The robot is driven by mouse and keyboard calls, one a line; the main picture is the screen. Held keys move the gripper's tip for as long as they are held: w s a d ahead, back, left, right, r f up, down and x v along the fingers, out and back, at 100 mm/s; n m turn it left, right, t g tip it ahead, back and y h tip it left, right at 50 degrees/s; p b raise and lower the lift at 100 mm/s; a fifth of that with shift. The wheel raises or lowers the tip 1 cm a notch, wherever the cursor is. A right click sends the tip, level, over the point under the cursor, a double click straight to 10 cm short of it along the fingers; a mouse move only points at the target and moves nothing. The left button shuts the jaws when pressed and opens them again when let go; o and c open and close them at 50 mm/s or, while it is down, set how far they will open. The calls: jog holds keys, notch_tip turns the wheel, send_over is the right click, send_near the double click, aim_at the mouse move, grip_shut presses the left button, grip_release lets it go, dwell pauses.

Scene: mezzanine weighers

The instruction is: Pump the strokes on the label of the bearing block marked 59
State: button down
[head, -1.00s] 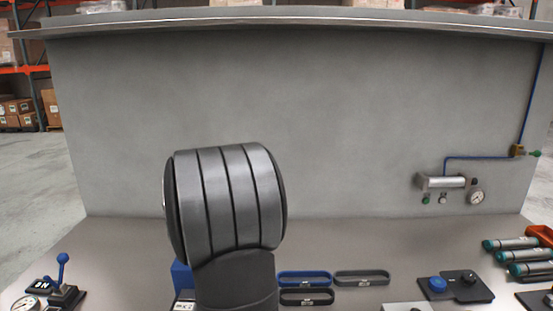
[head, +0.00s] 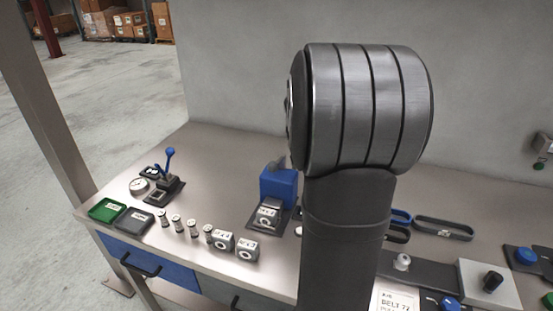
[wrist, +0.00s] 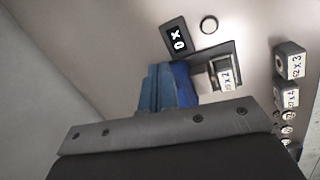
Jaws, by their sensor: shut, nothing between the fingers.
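A bearing block (head: 268,214) with a white label sits on a dark plate in front of a blue box (head: 279,186). In the wrist view the label on this block (wrist: 226,76) ends in "x 2"; its first number is hard to read. Two more labelled blocks (head: 222,241) (head: 247,249) stand near the front edge; in the wrist view their labels end in "x 3" (wrist: 292,62) and "x 4" (wrist: 287,95). A hand pump with a blue lever (head: 169,160) stands at the left, lever upright. My gripper (wrist: 160,76) is shut and empty, above the blue box area; my arm hides it in the head view.
A gauge (head: 139,186) lies beside the pump. Green (head: 107,210) and grey (head: 136,222) trays sit at the left corner, with several small cylinders (head: 177,222) nearby. A dark counter (wrist: 179,39) shows in the wrist view. Belts (head: 443,229) and a knob box (head: 489,284) are right.

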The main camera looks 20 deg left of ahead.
jog(key=a+r+m+t+y, duration=0.2)
jog(key=a+r+m+y, duration=0.3)
jog(key=m, duration=0.4)
notch_tip(320, 180, up, 9)
jog(key=m+t+y, duration=0.1)
jog(key=m+y, duration=0.1)
jog(key=m, duration=0.7)
send_over(275, 163)
jog(key=w, duration=0.2)
jog(key=shift+f, duration=0.1)
jog(key=shift+s+f, duration=0.3)
jog(key=shift+f, duration=1.15)
jog(key=shift+s+f, duration=0.3)
jog(key=shift+f, duration=1.15)
jog(key=shift+s+f, duration=0.3)
jog(key=shift+f, duration=1.15)
jog(key=shift+f, duration=0.4)
